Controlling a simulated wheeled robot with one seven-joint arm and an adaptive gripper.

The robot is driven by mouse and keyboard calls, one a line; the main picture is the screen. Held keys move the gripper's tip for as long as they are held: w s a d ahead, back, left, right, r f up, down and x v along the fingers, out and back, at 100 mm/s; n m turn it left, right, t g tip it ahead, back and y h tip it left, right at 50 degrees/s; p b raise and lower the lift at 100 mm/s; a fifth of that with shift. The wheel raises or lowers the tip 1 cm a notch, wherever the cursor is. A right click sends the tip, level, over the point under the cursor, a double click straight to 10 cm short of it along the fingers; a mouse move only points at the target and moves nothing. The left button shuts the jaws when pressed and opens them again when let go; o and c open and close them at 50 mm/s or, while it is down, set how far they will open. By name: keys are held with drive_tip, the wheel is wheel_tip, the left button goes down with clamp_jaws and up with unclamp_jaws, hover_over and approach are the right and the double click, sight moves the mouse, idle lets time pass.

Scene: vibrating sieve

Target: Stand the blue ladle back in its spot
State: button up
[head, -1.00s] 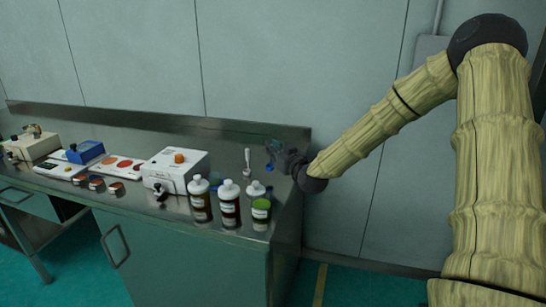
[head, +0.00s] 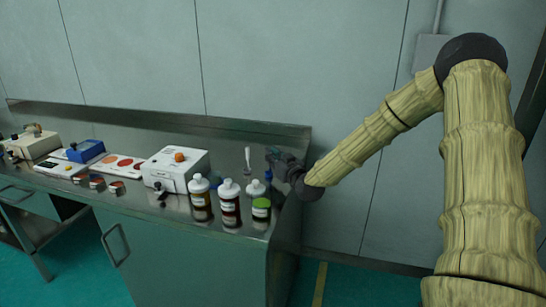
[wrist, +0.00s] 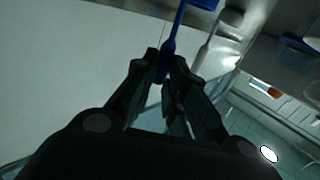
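The blue ladle (wrist: 171,38) is between the fingertips of my gripper (wrist: 164,66) in the wrist view, and the fingers are closed in on its handle. Its blue head reaches the top edge of that view. In the head view, a small blue part of the ladle (head: 268,175) shows below my gripper (head: 273,156), at the right end of the steel bench. A white ladle (head: 247,157) stands upright just to the left, and it also shows beside the blue one in the wrist view (wrist: 208,50). The lower end and spot of the blue ladle are not clear.
The steel bench (head: 130,128) has a raised back edge; the wall is behind.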

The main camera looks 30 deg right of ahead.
drive_tip(key=o, duration=0.4)
drive_tip(key=shift+r, duration=0.25)
drive_tip(key=shift+s+f, duration=0.15)
drive_tip(key=shift+s, duration=0.15)
drive_tip(key=s, duration=1.1)
drive_tip(key=shift+s+a, duration=0.25)
drive_tip(key=shift+a, duration=0.2)
